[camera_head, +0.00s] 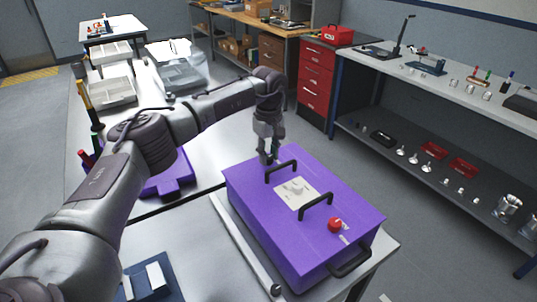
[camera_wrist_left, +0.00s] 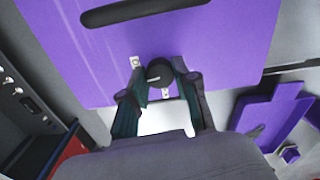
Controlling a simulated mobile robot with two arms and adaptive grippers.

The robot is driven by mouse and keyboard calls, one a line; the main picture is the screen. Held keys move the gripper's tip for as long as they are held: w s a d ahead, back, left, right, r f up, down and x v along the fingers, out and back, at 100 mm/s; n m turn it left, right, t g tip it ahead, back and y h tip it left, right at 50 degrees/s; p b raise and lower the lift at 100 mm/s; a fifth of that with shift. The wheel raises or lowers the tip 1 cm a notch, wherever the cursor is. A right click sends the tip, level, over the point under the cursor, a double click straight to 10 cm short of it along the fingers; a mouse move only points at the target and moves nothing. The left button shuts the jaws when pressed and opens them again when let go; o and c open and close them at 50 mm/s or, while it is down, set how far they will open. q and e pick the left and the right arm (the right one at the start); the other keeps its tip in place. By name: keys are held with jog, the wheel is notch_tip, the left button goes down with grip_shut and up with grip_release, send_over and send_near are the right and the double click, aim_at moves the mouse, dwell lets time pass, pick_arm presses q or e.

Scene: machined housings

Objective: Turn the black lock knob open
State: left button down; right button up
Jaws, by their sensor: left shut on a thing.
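A purple housing (camera_head: 252,212) with black handles stands on the grey table. My left gripper (camera_head: 267,160) points down at the housing's far edge, beyond the nearest top handle. In the left wrist view the black lock knob (camera_wrist_left: 158,71) sits on the purple housing (camera_wrist_left: 220,40) between two small metal plates. The left gripper's two fingers (camera_wrist_left: 157,86) stand on either side of the knob and are shut on it. In the head view the knob is hidden at the fingertips. My right gripper is in neither view.
The housing's top carries two black handles (camera_head: 316,206), a pale plate (camera_head: 291,198) and a red knob (camera_head: 334,224). A grey bar (camera_head: 245,245) lies along its left side. Another purple part (camera_head: 172,179) lies left on the bench. A shelf bench (camera_head: 455,95) stands right across open floor.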

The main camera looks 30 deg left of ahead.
aim_at(269, 157)
pick_arm(q)
jog(key=shift+m, duration=0.6)
jog(key=c, duration=0.9)
grip_release()
jog(key=shift+o, duration=0.2)
notch_tip(269, 157, up, 12)
